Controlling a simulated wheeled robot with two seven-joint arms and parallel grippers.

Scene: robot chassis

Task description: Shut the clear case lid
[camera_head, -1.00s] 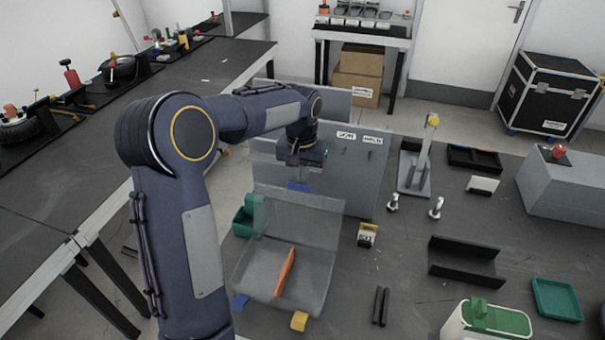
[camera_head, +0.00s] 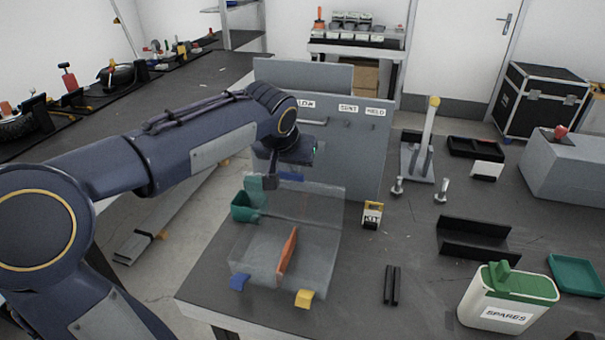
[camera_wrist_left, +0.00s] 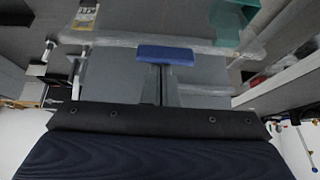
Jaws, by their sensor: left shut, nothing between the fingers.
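The clear case (camera_head: 258,258) stands near the front left edge of the bench, with an orange divider (camera_head: 287,250) upright inside. Its clear lid (camera_head: 322,205) is raised at the back, with a blue tab (camera_head: 290,177) on its upper edge. In the left wrist view the blue tab (camera_wrist_left: 165,55) lies just beyond my fingertips. My left gripper (camera_head: 271,183) is shut and empty, close to the tab at the lid's top edge; I cannot tell whether it touches. The fingers also show in the left wrist view (camera_wrist_left: 160,85). My right gripper is not in view.
A small yellow-topped box (camera_head: 372,214) and black bars (camera_head: 391,284) are to the right.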

